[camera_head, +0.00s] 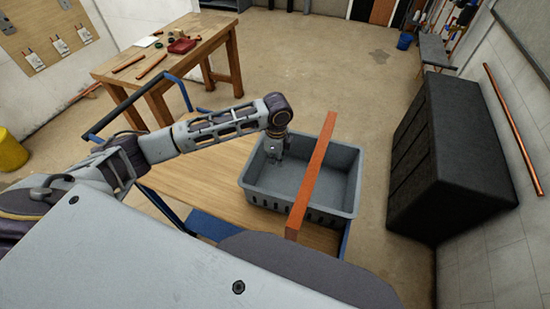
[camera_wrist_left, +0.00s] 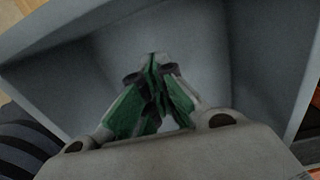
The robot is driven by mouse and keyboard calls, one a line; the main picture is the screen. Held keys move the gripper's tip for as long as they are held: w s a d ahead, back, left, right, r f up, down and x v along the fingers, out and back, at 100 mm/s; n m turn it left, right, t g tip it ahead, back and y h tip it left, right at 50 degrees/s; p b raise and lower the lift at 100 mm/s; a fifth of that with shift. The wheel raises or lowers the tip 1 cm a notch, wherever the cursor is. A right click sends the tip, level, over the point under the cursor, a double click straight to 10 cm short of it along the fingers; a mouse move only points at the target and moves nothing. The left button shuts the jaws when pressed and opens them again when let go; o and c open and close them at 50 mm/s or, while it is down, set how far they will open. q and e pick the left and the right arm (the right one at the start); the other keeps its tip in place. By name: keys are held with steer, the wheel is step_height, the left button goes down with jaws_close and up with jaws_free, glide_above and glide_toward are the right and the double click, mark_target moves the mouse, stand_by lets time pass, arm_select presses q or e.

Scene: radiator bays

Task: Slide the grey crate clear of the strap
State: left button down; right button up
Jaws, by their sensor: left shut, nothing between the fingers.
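The grey crate (camera_head: 257,188) sits on a wooden-topped cart (camera_head: 206,183) in the head view. An orange strap (camera_head: 312,178) runs across above the crate, over its right part, from far rim to near rim. My left gripper (camera_head: 277,156) points down into the crate's left part, near its far left side; its fingertips are hard to see there. In the left wrist view my left gripper (camera_wrist_left: 153,62) is shut and empty, with green-sided fingers inside the crate (camera_wrist_left: 205,50). I cannot tell whether the fingers touch a wall. My right gripper is not in view.
A wooden workbench (camera_head: 178,60) with small items stands at the back left. A large black cabinet (camera_head: 450,155) stands to the right, with bare floor between it and the cart. The cart's wooden top is clear left of the crate.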

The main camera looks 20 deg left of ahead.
mark_target(267, 175)
arm_select(q)
step_height(267, 175, down, 8)
steer(key=shift+f+p, duration=0.2)
steer(key=shift+p, duration=0.1)
steer(key=shift+a+r, duration=0.1)
steer(key=shift+a, duration=0.45)
steer(key=shift+a+p, duration=0.55)
steer(key=shift+a, duration=0.9)
steer(key=shift+w+a, duration=0.1)
